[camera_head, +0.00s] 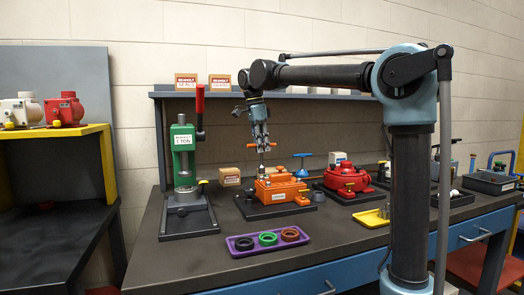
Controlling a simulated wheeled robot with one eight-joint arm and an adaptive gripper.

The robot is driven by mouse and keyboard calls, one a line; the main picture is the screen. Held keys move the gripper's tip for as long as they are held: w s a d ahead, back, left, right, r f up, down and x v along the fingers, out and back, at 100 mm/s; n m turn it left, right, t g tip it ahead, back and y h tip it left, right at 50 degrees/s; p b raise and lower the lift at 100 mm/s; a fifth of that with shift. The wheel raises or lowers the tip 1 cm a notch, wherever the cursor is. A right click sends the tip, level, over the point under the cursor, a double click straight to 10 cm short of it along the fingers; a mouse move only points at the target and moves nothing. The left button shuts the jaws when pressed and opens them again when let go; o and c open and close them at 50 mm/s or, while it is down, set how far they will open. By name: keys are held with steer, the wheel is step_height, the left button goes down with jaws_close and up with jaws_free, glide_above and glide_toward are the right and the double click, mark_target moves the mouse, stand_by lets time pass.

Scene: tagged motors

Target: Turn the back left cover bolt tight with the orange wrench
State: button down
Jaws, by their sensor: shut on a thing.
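My gripper (260,139) hangs down over the orange motor (284,190), which sits on a dark base plate. It is shut on the orange wrench (272,145), whose orange crossbar sticks out at both sides just below the fingers. The wrench's thin shank points straight down to the motor's back left area. The cover bolts are too small to tell apart. The back left bolt is under or close to the shank's lower end, and I cannot tell whether they touch.
A green press (184,158) stands left of the motor. A purple tray (262,249) with black, green and brown rings lies in front. A red motor (346,180) and a yellow tray (369,220) are to the right. A blue-handled tool (302,158) stands behind. A shelf (300,97) runs above.

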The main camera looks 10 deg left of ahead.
steer(key=shift+r, duration=2.15)
